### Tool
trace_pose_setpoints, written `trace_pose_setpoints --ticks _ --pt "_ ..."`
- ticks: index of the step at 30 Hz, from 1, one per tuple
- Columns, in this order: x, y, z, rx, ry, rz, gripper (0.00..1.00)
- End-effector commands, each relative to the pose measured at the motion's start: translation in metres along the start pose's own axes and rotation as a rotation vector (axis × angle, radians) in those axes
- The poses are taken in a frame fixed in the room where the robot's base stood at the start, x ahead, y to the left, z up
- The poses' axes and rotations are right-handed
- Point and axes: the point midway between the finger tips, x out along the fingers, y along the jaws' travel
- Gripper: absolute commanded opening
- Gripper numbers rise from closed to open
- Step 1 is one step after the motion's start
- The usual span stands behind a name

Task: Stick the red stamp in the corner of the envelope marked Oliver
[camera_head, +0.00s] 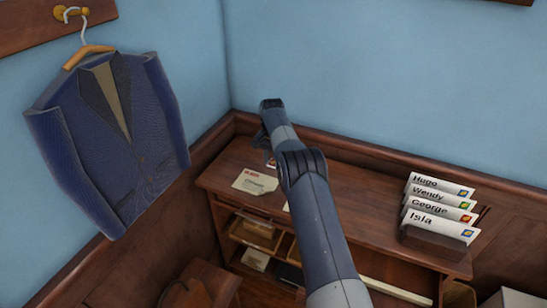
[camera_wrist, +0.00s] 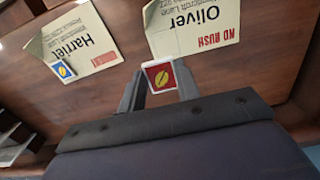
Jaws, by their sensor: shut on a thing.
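The envelope marked Oliver (camera_wrist: 195,30), cream with a red NO RUSH label, lies on the desk in the wrist view. In the head view, an envelope with a red label (camera_head: 254,182), likely the same one, lies left of my arm. My gripper (camera_wrist: 160,80) is shut on the red stamp (camera_wrist: 161,77), which has a yellow emblem and a white edge. The stamp is close to the Oliver envelope's lower-left edge in the wrist view; I cannot tell if they touch. In the head view my gripper (camera_head: 269,148) is mostly hidden by my arm.
An envelope marked Harriet (camera_wrist: 82,40) with a blue stamp (camera_wrist: 64,70) lies beside it. A dark holder (camera_head: 432,245) with stamped envelopes (camera_head: 440,208) stands on the desk's right. A blue jacket (camera_head: 110,140) hangs at left. Walls close the desk's back.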

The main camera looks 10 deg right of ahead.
Motion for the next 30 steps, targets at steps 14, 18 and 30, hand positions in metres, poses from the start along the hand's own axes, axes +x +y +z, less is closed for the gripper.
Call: trace_pose_setpoints --ticks 14,18,30 --pt "0.015 -0.002 -0.004 0.012 0.000 0.000 0.10" --pt "0.027 -0.002 -0.004 0.012 0.001 0.000 0.10" --pt "0.067 -0.002 -0.003 0.012 0.000 0.000 0.10"
